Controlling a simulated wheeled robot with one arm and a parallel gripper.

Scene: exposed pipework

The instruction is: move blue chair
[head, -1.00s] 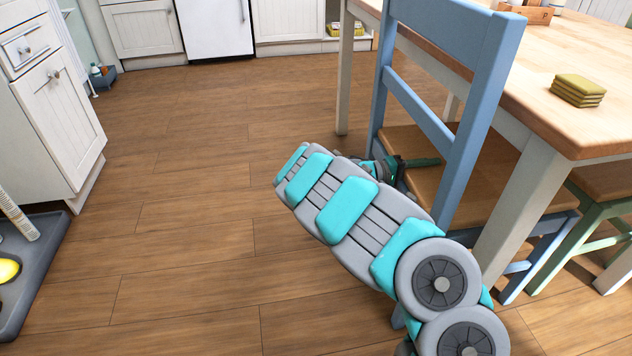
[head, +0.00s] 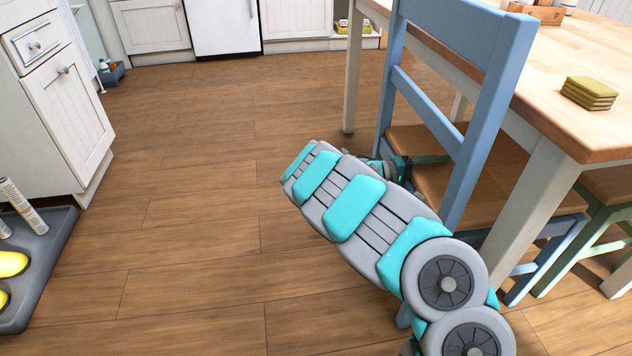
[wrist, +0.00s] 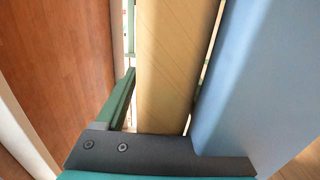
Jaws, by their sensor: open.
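The blue chair (head: 477,95) stands at the table's near side, with a blue back frame and a brown wooden seat (head: 486,190).
The wooden table (head: 570,135) stands right of the chair, its white leg (head: 528,205) close beside the seat. A green stool (head: 590,235) is under the table. A white cabinet (head: 70,120) and grey tray (head: 45,270) are at left. The middle floor is clear.

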